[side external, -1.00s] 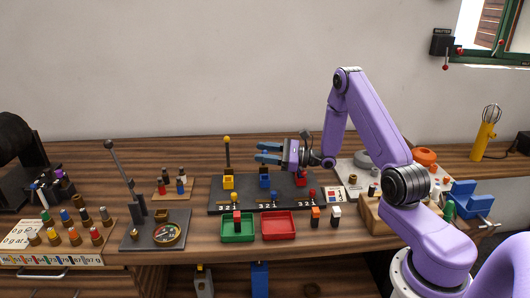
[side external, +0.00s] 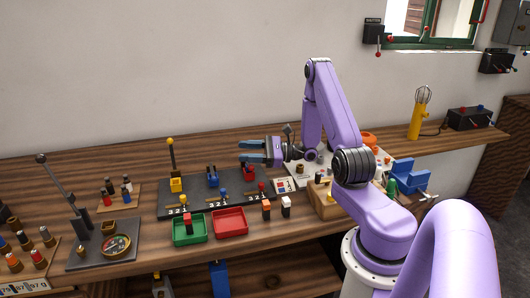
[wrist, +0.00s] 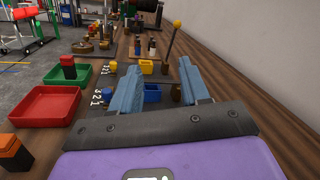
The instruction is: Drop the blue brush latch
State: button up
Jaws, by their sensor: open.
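The blue brush latch (side external: 212,178) sits at the middle of a black plate (side external: 170,212), between a yellow block (side external: 176,184) and a red block (side external: 249,174). In the wrist view the blue block (wrist: 152,93) shows between my fingers, farther down on the plate; it looks like an open-topped box. My gripper (side external: 247,151) is open and empty. It is above the plate's back right part, to the right of the blue latch and apart from it. In the wrist view its two blue fingers (wrist: 161,68) are spread. The red block is hidden there.
A post with a yellow knob (side external: 170,142) stands upright behind the yellow block. A wooden block (side external: 326,205) stands at the right.

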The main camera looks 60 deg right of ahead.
jog(key=v, duration=0.5)
jog(key=shift+s+d, duration=0.2)
jog(key=shift+s, duration=0.1)
jog(key=shift+o, duration=0.2)
jog(key=w+a+r+n+g+y, duration=0.1)
jog(key=a+n+g+y, duration=0.4)
jog(key=a+n+g, duration=0.55)
jog(key=n+g+h, duration=0.6)
jog(key=n+h, duration=0.7)
jog(key=h, duration=0.5)
send_near(213, 177)
jog(key=shift+m+t, duration=0.25)
jog(key=f, duration=0.3)
jog(key=d+f, duration=0.1)
jog(key=f, duration=0.4)
jog(key=shift+s+d+f, duration=0.3)
jog(key=shift+s+d, duration=0.05)
jog(key=shift+s, duration=0.05)
grip_shut()
